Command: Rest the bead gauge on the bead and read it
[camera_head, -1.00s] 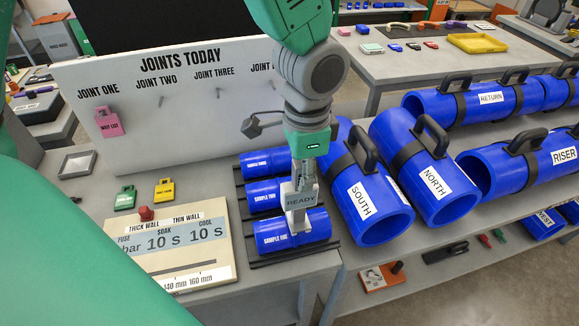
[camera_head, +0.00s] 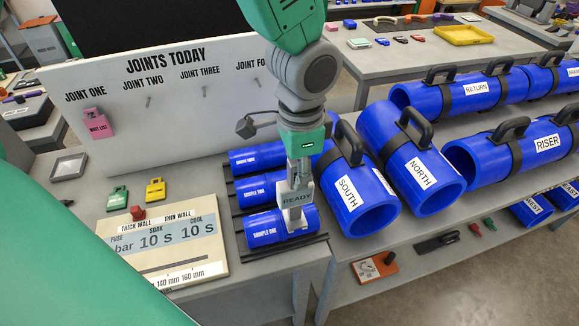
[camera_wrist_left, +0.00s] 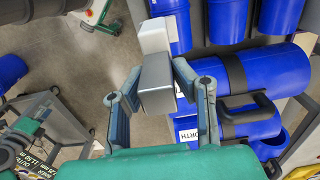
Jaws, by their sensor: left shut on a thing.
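My left gripper (camera_head: 300,182) is shut on the bead gauge (camera_head: 297,200), a grey block with a white lower part and the word READY. In the head view the white part overlaps the right part of the blue pipe piece labelled SAMPLE ONE (camera_head: 264,235). I cannot tell whether it touches, and any bead there is hidden. In the left wrist view the gripper (camera_wrist_left: 158,76) has its fingers either side of the grey gauge (camera_wrist_left: 157,92); its white end lies against blue pipe in the picture. My right gripper is not in view.
SAMPLE TWO (camera_head: 262,191) lies just behind. The blue SOUTH pipe (camera_head: 365,207) and NORTH pipe (camera_head: 425,180) stand close on the right. A JOINTS TODAY board (camera_head: 195,120) rises behind, with a pink tag (camera_head: 96,123). A fuse-soak-cool panel (camera_head: 165,245) lies left.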

